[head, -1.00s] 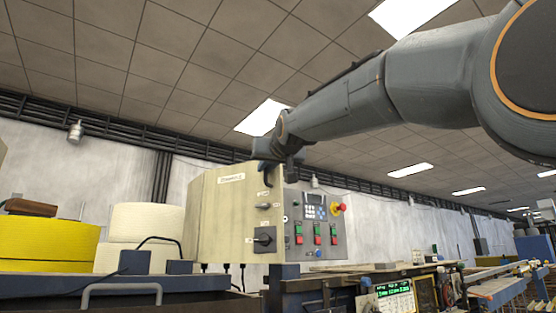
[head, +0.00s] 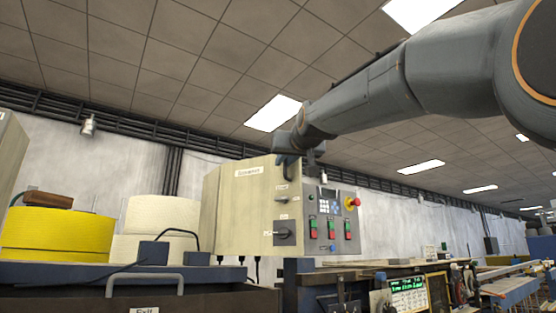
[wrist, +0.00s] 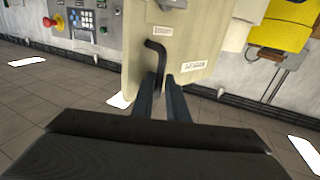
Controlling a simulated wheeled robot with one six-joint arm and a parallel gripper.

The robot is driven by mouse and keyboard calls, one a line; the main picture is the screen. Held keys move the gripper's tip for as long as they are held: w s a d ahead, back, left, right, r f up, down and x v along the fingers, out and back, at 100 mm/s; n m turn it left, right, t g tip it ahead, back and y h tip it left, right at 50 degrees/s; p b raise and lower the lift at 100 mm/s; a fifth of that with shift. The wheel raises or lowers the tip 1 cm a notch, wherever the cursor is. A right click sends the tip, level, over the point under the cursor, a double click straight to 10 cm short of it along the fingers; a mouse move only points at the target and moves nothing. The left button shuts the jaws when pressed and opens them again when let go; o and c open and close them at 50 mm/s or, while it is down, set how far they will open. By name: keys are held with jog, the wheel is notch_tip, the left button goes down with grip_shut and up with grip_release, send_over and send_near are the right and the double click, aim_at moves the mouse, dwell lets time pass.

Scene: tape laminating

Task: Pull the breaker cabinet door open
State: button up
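The breaker cabinet is a beige box (head: 245,210) in the middle of the head view, with a label near its top; its beige face (wrist: 190,30) shows upside down in the wrist view. Its door looks shut. A black bent handle (wrist: 157,62) stands out from that face. My gripper (wrist: 161,82) is at the handle, its two fingers apart with the handle's lower end between or just behind them. I see a gap between the fingers, and firm contact cannot be made out. In the head view my gripper (head: 293,165) is small and dark against the cabinet's upper edge.
A grey control panel (head: 330,218) with a red knob (head: 352,203) adjoins the cabinet on the right. Yellow (head: 55,235) and white rolls (head: 155,235) stand on the left over a dark bench (head: 200,293). A bench with instruments (head: 405,290) runs off right.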

jog(key=shift+w+d+f, duration=0.1)
jog(key=shift+w+f, duration=0.15)
jog(key=shift+f, duration=0.25)
jog(key=shift+w+f, duration=0.2)
jog(key=shift+f, duration=0.3)
jog(key=shift+s, duration=0.1)
jog(key=shift+s+b, duration=0.3)
jog(key=shift+s, duration=0.05)
jog(key=r+b+v, duration=0.1)
jog(key=b+v, duration=0.1)
jog(key=v, duration=0.5)
jog(key=shift+s+r+b, duration=0.35)
jog(key=shift+r+b, duration=0.05)
